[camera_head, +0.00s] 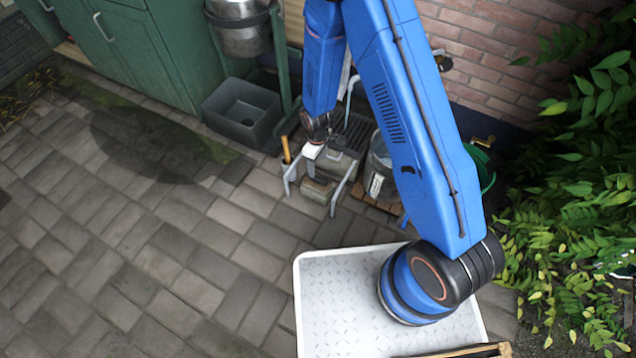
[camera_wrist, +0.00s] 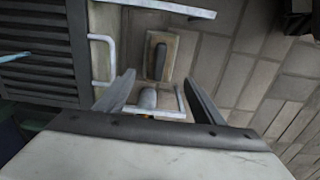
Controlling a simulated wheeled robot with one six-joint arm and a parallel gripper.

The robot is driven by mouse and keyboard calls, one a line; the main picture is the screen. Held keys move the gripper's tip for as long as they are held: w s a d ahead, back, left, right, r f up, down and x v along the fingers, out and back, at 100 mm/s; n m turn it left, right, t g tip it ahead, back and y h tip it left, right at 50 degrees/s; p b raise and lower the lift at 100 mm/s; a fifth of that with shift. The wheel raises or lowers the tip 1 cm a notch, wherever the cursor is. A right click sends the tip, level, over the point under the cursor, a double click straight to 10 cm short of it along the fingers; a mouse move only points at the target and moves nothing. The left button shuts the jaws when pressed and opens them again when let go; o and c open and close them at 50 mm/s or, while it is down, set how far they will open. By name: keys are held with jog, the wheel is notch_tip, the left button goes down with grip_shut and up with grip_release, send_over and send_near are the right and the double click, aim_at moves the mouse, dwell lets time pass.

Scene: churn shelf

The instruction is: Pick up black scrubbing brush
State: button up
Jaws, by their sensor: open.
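My gripper (camera_wrist: 160,100) is open, with its two dark fingers spread apart in the wrist view. A dark elongated piece on a beige block (camera_wrist: 158,60) lies ahead of the fingers and may be the black scrubbing brush; bristles cannot be made out. It stands between pale rails and shows in the head view (camera_head: 318,190) just below my gripper (camera_head: 312,155). A small grey rounded thing (camera_wrist: 148,98) shows between the fingers, apart from both; I cannot tell what it is.
Pale metal rails (camera_wrist: 180,9) stand close around the fingers. A dark slatted panel (camera_wrist: 35,45) lies to the left in the wrist view. A grey basin (camera_head: 243,112), an orange handle (camera_head: 286,150) and a bucket (camera_head: 380,165) are nearby. Paving (camera_head: 150,240) is clear at left.

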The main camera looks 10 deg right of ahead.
aim_at(318, 177)
notch_tip(318, 177, down, 14)
jog(key=shift+d+r, duration=0.1)
dwell(0.8)
jog(key=c, duration=1.2)
jog(key=shift+r, duration=0.1)
notch_tip(318, 177, up, 10)
jog(key=shift+f, duration=0.1)
